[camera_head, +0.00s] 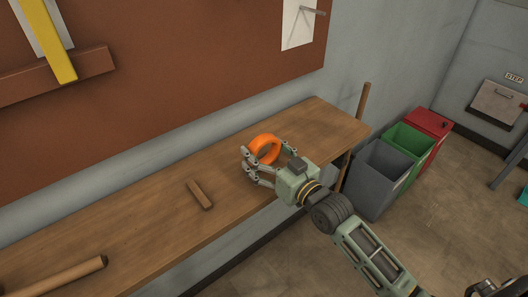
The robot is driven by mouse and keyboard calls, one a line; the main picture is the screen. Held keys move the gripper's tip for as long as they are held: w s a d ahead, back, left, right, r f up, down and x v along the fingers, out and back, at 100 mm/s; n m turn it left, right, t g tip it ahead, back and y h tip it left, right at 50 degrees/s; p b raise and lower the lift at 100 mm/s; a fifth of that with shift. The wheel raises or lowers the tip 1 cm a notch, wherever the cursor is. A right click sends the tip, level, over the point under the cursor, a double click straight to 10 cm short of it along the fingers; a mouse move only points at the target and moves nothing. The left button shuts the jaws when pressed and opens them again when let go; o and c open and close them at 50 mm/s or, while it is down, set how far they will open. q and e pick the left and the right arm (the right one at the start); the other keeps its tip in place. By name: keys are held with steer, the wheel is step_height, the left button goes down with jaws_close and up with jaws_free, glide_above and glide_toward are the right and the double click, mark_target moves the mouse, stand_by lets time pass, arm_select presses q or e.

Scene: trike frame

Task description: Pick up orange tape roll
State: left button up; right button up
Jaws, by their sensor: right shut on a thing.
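The orange tape roll (265,148) is a thick ring near the right end of the wooden workbench (150,210). My right gripper (264,158) comes in from the lower right, with fingers on both sides of the roll. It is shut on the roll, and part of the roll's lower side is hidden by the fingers. The roll is tilted and sits at or just above the bench top; I cannot tell which. My left gripper is not in view.
A short wooden block (200,194) lies left of the gripper. A wooden rod (62,276) lies at the front left. Grey (376,180), green (410,150) and red (430,128) bins stand right of the bench. A brown board (170,70) hangs on the wall behind.

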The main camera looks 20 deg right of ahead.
mark_target(268, 142)
steer(key=shift+r, duration=0.15)
step_height(268, 142, up, 4)
steer(key=shift+r, duration=0.15)
steer(key=shift+s+d+r+b, duration=0.3)
steer(key=shift+s+d+r, duration=0.35)
steer(key=shift+d+r, duration=0.85)
steer(key=shift+s+d+r+b, duration=0.3)
steer(key=shift+s+d+r, duration=0.35)
steer(key=shift+d, duration=1.55)
steer(key=shift+s+d+r+b, duration=0.3)
steer(key=shift+s+d+r, duration=0.3)
steer(key=shift+d+r, duration=0.9)
steer(key=shift+d+f, duration=0.35)
steer(key=w+d+r+m+h+p, duration=0.1)
steer(key=w+d+r+h+p, duration=0.1)
steer(key=w+d+r+p, duration=0.45)
steer(key=w+d+r+m+h+p, duration=0.1)
steer(key=w+d+r+h+p, duration=0.15)
steer(key=d+r+p, duration=0.6)
steer(key=shift+t+y, duration=0.25)
steer(key=shift+t, duration=0.15)
steer(key=shift+w+a+b, duration=0.65)
steer(key=shift+w+a, duration=0.4)
steer(key=shift+w, duration=1.1)
steer(key=shift+w+a+b, duration=0.7)
steer(key=shift+w+a, duration=0.3)
steer(key=shift+w, duration=1.1)
steer(key=shift+w+a+b, duration=0.65)
steer(key=shift+w+a, duration=0.4)
steer(key=shift+w, duration=1.1)
